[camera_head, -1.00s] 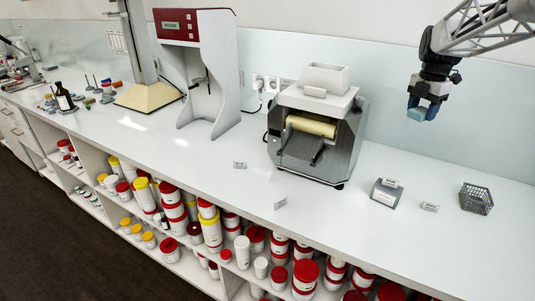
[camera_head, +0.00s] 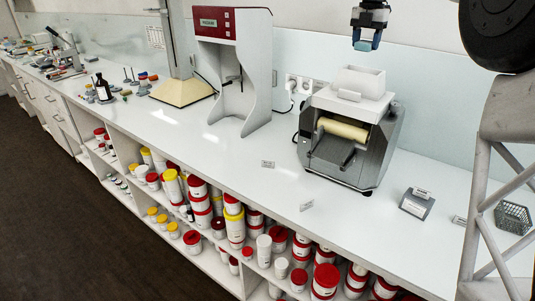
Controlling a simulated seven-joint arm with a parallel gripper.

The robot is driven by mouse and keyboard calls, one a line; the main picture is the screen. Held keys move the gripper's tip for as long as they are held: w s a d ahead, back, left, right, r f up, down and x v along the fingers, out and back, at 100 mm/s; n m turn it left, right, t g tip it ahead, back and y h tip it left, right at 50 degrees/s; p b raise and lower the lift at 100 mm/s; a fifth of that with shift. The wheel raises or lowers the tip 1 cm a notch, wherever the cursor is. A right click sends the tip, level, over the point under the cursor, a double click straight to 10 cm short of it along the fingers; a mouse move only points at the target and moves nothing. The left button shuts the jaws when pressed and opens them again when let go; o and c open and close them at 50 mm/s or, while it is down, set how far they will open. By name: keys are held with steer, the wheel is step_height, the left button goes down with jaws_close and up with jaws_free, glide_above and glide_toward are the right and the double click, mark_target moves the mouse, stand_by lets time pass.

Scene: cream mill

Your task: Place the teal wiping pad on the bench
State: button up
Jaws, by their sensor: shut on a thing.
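The teal wiping pad (camera_head: 362,46) is a small blue-teal block between the fingertips of my gripper (camera_head: 367,38). My gripper is shut on it and holds it in the air at the top of the view, above and behind the mill. The white bench (camera_head: 250,185) runs across the view from upper left to lower right, with the pad well above its surface.
A grey mill with a cream roller (camera_head: 345,130) stands on the bench. A white cabinet with a red panel (camera_head: 235,60) is left of it. A small grey block (camera_head: 416,203) and a wire basket (camera_head: 513,217) are at right. The bench front is mostly clear.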

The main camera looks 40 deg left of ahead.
steer(key=s+a+f, duration=0.2)
steer(key=a, duration=0.4)
steer(key=s+a+f, duration=0.2)
steer(key=a+f, duration=0.1)
steer(key=a, duration=0.3)
glide_above(272, 154)
step_height(272, 154, down, 27)
steer(key=shift+f, duration=0.35)
steer(key=shift+f, duration=3.15)
steer(key=shift+f, duration=1.85)
steer(key=shift+f, duration=0.1)
